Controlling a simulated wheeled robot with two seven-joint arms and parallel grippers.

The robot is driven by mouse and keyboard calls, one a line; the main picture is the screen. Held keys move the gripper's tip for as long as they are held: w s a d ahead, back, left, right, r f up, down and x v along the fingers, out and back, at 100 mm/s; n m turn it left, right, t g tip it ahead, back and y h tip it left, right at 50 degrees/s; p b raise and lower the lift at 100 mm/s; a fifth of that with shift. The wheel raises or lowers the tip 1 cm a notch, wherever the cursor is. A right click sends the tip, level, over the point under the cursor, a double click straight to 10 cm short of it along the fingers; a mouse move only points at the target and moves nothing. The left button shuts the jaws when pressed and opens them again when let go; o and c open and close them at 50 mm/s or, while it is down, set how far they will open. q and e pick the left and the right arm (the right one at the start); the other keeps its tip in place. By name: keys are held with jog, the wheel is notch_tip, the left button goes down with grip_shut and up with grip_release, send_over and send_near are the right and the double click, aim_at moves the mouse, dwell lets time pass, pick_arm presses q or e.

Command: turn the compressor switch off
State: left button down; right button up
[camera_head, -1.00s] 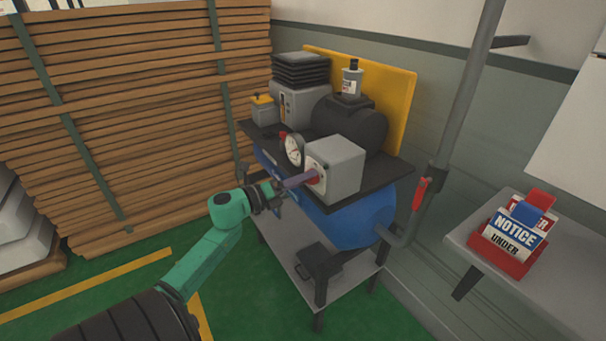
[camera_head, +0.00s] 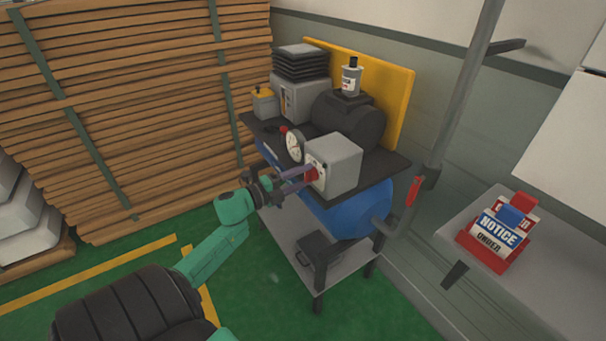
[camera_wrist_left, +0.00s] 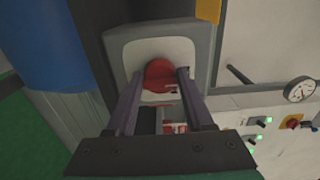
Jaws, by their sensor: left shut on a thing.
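The compressor has a blue tank (camera_head: 357,212) under a dark top plate, on a grey stand. A grey switch box (camera_head: 343,163) sits at the plate's front corner, with a red rotary switch (camera_head: 313,174) on its face. My left gripper (camera_head: 308,178) reaches the box face from the left. In the left wrist view the red switch (camera_wrist_left: 160,74) lies between the two finger tips, and the left gripper (camera_wrist_left: 163,82) is shut on it. The fingers hide part of the switch, so its setting is hard to read. My right gripper is not in view.
A pressure gauge (camera_head: 294,147) stands right beside the switch box. A grey pipe (camera_head: 462,90) with a red-handled valve (camera_head: 412,191) rises at the right. Stacked wooden boards (camera_head: 130,110) fill the left.

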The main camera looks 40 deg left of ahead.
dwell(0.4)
pick_arm(q)
jog(key=shift+c, duration=1.4)
grip_release()
jog(key=b+v, duration=0.1)
jog(key=v, duration=1.3)
jog(key=shift+s+b, duration=0.3)
jog(key=shift+b, duration=0.05)
